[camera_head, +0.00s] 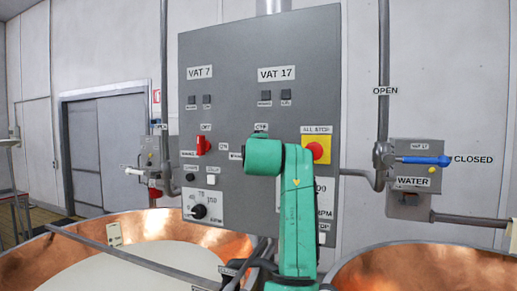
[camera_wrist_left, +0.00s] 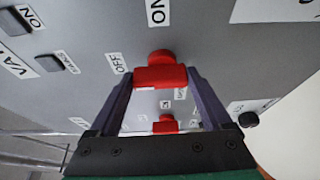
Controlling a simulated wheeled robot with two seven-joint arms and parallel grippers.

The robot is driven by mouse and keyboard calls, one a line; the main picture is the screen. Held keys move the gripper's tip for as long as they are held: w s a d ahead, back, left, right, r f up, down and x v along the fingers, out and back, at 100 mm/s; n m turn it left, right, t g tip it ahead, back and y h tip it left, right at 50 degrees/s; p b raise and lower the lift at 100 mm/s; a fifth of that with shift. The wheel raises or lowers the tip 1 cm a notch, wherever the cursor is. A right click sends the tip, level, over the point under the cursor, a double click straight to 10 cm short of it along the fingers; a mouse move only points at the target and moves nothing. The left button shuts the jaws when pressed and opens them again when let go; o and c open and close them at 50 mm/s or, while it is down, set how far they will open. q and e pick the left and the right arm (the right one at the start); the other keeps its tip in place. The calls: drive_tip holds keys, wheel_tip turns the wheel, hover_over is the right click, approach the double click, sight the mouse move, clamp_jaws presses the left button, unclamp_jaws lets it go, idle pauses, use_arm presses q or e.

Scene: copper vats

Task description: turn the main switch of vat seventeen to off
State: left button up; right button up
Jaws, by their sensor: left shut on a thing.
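The grey control panel (camera_head: 225,110) carries a VAT 7 half on the left and a VAT 17 half on the right. In the left wrist view the red main switch (camera_wrist_left: 160,77) of vat seventeen sits between the two fingers of my left gripper (camera_wrist_left: 160,84), which is shut on it. The switch's bar lies across from finger to finger, its left end toward the OFF label (camera_wrist_left: 118,63); the ON label (camera_wrist_left: 157,12) is above. In the head view my green left arm hides this switch and the fingers. My right gripper is out of view.
The vat 7 red switch (camera_head: 203,145) is left of my arm. A yellow-backed red ALL STOP button (camera_head: 317,151) is close on the right. A blue water lever (camera_head: 427,160) points at CLOSED. Copper vats (camera_head: 146,225) (camera_head: 430,268) stand below on both sides.

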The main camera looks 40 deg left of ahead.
use_arm(q)
drive_tip(key=o, duration=0.9)
drive_tip(key=shift+f, duration=0.15)
drive_tip(key=shift+o, duration=1.3)
drive_tip(key=shift+s+a, duration=0.1)
drive_tip(key=b+v, duration=0.7)
drive_tip(key=v, duration=0.7)
drive_tip(key=shift+s+b, duration=0.25)
drive_tip(key=shift+b, duration=0.05)
